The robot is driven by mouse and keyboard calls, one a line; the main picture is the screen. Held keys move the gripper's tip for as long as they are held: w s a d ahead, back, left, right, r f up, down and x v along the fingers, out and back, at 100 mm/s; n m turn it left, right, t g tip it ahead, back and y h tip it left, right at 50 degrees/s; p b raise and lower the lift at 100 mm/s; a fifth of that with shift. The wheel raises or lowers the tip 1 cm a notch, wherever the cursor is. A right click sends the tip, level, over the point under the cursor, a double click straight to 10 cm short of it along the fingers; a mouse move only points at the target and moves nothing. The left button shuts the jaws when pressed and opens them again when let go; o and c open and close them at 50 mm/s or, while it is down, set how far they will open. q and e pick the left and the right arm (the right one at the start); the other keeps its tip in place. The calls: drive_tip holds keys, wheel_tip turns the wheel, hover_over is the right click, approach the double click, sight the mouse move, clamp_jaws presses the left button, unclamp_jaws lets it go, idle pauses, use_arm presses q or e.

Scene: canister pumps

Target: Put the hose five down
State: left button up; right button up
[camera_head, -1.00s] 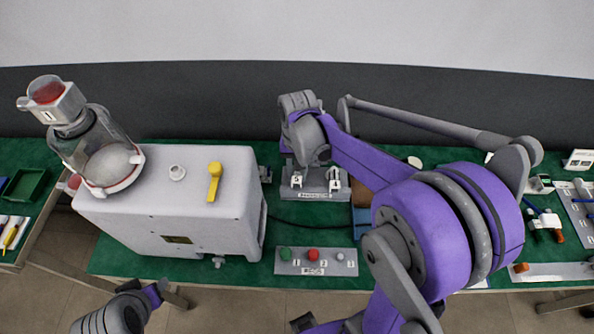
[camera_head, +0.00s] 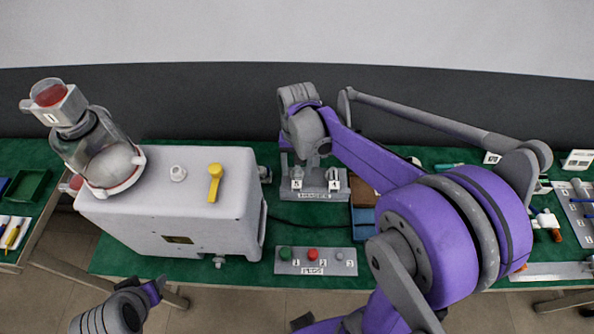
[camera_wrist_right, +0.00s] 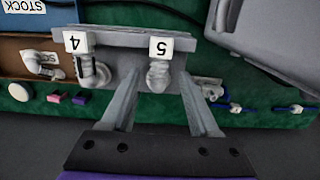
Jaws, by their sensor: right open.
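Hose five (camera_head: 297,173) is a pale grey fitting with a white tag marked 5, at the grey rack (camera_head: 315,195) behind the right wrist. In the right wrist view hose five (camera_wrist_right: 158,72) sits at the rack with its tag beside it. My right gripper (camera_wrist_right: 160,92) is open, its two fingers on either side of hose five with visible gaps. The fitting tagged 4 (camera_wrist_right: 88,72) is beside it on the rack, outside the fingers. In the head view the right fingers are mostly hidden by the wrist. My left gripper is not visible.
A large grey pump box (camera_head: 180,205) stands left of the rack, with a glass canister (camera_head: 100,150) and a yellow lever (camera_head: 214,182) on top. A brown and blue bin (camera_head: 364,215) stands close on the rack's right.

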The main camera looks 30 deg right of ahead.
wheel_tip(320, 180, up, 10)
drive_tip(key=n+t, duration=0.6)
drive_tip(key=t, duration=0.1)
approach(297, 170)
drive_tip(key=s+a+f, duration=0.4)
drive_tip(key=s+a, duration=0.3)
drive_tip(key=shift+w+r+p, duration=0.1)
drive_tip(key=shift+w+p, duration=0.1)
drive_tip(key=shift+p, duration=0.1)
idle(0.3)
